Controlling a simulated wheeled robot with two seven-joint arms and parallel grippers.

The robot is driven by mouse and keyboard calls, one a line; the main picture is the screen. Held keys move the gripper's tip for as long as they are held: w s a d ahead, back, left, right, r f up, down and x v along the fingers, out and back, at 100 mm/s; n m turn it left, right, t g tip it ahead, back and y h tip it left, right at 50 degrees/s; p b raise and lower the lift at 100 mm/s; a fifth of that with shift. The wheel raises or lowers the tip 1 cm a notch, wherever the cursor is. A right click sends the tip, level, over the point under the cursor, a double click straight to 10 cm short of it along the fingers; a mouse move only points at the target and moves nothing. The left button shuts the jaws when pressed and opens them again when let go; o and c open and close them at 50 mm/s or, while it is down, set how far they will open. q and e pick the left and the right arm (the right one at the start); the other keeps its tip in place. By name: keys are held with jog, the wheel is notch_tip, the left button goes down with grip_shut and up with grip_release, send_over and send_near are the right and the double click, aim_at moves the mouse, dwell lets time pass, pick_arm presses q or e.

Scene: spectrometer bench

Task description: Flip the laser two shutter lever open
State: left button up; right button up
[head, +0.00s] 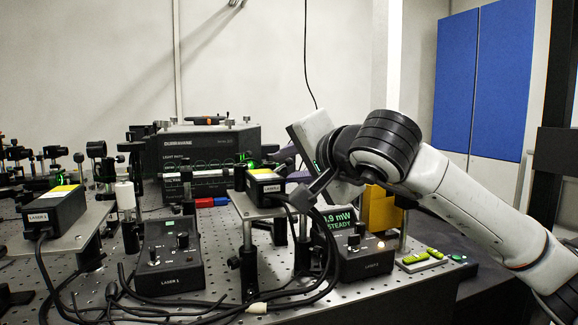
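A black laser box (54,208) with a yellow and white label sits on a raised plate at the left. A second, similar laser box (265,182) sits on a raised plate in the middle. I cannot make out a shutter lever clearly on either box. My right gripper (304,198) reaches in from the right, its dark fingers just right of the middle laser box. I cannot tell if it touches anything or how far apart its fingers are. My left gripper is out of view.
Black control boxes with knobs stand below, one left of centre (168,262) and one at the right (363,258). A green display (338,219) reads mW and STEADY, partly covered. Loose black cables (46,262) cross the front. A large black instrument (209,142) stands behind.

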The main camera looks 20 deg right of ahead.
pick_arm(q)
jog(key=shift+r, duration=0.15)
pick_arm(e)
jog(key=v, duration=0.9)
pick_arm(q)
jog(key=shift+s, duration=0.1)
